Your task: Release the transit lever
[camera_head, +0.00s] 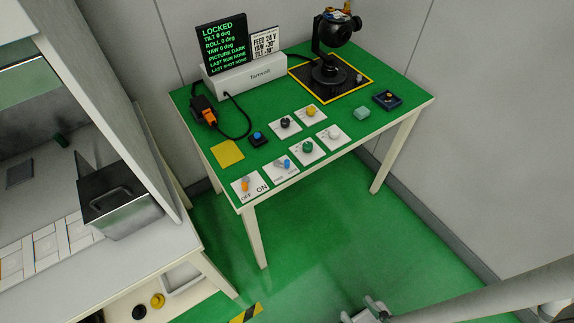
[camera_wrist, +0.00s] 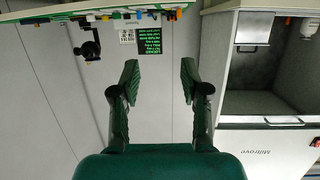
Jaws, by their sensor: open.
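A small white plate with a blue-tipped lever (camera_head: 286,163) lies near the front edge of the green table; its lettering is too small to read surely. To its left is an orange-tipped lever (camera_head: 245,184) on a plate marked OFF and ON. The black gimbal camera (camera_head: 331,50) stands at the back right on a black pad with a yellow border. The screen (camera_head: 223,45) reads LOCKED, with tilt, roll and yaw at 0 deg. My gripper (camera_wrist: 158,80) is open and empty, well away from the table; the wrist view shows the room upside down.
Knob plates with a black (camera_head: 285,124), yellow (camera_head: 311,111), green (camera_head: 307,147) and white knob (camera_head: 333,134) sit close behind the levers. A cable with an orange connector (camera_head: 204,108) lies at left.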

